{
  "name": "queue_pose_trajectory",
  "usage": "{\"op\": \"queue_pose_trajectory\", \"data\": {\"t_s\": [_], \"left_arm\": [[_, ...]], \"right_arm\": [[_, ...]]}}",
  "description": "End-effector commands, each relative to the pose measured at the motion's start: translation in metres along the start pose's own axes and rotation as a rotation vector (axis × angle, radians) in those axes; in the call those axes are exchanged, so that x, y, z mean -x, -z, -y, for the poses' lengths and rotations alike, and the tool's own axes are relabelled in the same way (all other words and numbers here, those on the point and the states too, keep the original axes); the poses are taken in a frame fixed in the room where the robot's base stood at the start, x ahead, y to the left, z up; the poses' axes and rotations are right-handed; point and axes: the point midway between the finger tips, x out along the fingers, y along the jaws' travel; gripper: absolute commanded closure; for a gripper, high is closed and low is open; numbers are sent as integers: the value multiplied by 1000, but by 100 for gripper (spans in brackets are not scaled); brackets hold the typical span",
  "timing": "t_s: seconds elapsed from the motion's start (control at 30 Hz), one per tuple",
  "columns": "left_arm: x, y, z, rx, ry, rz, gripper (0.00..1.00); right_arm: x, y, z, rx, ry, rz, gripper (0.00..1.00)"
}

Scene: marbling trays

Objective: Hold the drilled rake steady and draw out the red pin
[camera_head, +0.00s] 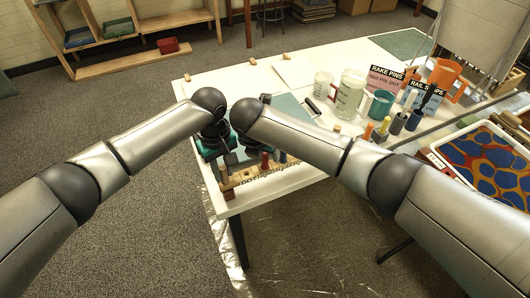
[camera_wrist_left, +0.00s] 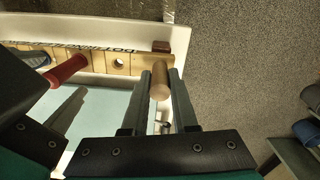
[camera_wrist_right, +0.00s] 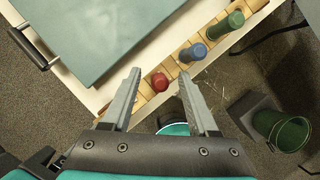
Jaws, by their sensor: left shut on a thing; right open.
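The drilled rake, a pale wooden bar with holes, lies along the table's near edge in the left wrist view (camera_wrist_left: 138,64) and the right wrist view (camera_wrist_right: 146,96). My left gripper (camera_wrist_left: 157,76) is shut on a round brown wooden peg (camera_wrist_left: 160,82) at the bar. The red pin stands in the bar, showing in the right wrist view (camera_wrist_right: 159,82), the left wrist view (camera_wrist_left: 68,71) and the head view (camera_head: 265,160). My right gripper (camera_wrist_right: 160,74) is open, its fingertips on either side of the red pin in view. Its height above the pin is unclear.
A blue pin (camera_wrist_right: 193,52) and a green pin (camera_wrist_right: 225,26) stand in line beyond the red one. A teal board (camera_wrist_right: 100,35) lies beside the bar. Mugs (camera_head: 351,92) and labelled cards (camera_head: 386,80) stand farther back. A green bin (camera_wrist_right: 281,131) is on the floor.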

Motion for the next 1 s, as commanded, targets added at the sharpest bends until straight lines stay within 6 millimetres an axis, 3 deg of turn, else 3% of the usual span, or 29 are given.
{"op": "queue_pose_trajectory", "data": {"t_s": [0.37, 0.9, 1.0], "left_arm": [[0, 0, 0, 0, 0, 0, 100], [0, 0, 0, 0, 0, 0, 100], [0, 0, 0, 0, 0, 0, 100]], "right_arm": [[-4, 0, 0, 1, 0, 0, 40], [-4, 0, 0, 0, 0, 0, 100], [-4, 0, 0, 0, 0, 0, 100]]}}
